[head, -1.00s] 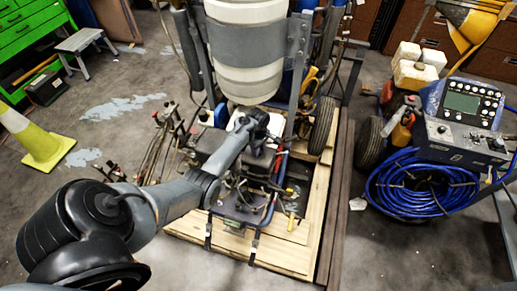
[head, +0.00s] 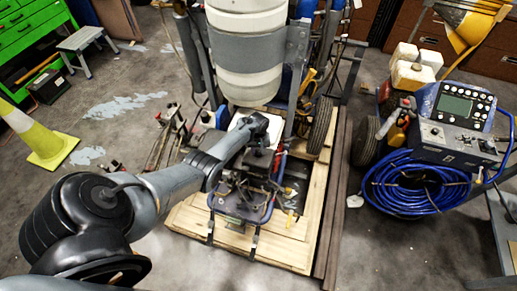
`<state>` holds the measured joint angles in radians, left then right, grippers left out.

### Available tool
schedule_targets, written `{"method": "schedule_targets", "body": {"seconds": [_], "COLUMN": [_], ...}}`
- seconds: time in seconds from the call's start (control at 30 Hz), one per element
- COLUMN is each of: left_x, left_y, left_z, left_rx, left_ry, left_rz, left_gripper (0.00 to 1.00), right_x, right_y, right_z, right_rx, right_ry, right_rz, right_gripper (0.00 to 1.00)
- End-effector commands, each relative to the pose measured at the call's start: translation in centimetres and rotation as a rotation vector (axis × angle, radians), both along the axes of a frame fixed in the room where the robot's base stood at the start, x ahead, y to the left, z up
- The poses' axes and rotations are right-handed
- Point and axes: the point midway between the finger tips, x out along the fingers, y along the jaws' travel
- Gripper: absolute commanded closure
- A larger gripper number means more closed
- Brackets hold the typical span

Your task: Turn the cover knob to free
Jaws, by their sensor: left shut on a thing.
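The line striper (head: 248,60) stands on a wooden pallet, with a large white tank at its top. My left arm reaches in from the left, and my left gripper (head: 262,150) is down at the dark machinery below the tank. It is shut on a small dark part that seems to be the cover knob, mostly hidden by the hand. A dark cover or box (head: 215,145) lies just left of the hand. My right gripper is not in view.
The wooden pallet (head: 285,252) surrounds the machine's base. A control box (head: 455,125) and coiled blue hose (head: 415,190) stand at right. A yellow-green cone (head: 45,145) and grey step stool (head: 85,45) stand at left.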

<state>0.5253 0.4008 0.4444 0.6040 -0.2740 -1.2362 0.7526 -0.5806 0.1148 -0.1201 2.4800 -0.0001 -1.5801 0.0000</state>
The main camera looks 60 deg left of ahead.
Motion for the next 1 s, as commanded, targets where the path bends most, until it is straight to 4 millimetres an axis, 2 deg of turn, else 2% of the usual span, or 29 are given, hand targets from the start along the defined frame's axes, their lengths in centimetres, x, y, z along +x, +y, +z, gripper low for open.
{"method": "schedule_targets", "body": {"seconds": [0.6, 1.0], "left_x": [0.02, -0.02], "left_y": [0.06, 0.05], "left_z": [0.06, 0.02], "left_rx": [0.000, 0.000], "left_ry": [0.001, 0.000], "left_rz": [-0.552, -0.734], "left_gripper": [0.93, 0.93], "right_x": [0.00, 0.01], "right_y": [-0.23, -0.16], "right_z": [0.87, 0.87], "right_rx": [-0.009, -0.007], "right_ry": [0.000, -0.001], "right_rz": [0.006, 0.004], "right_gripper": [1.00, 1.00]}}
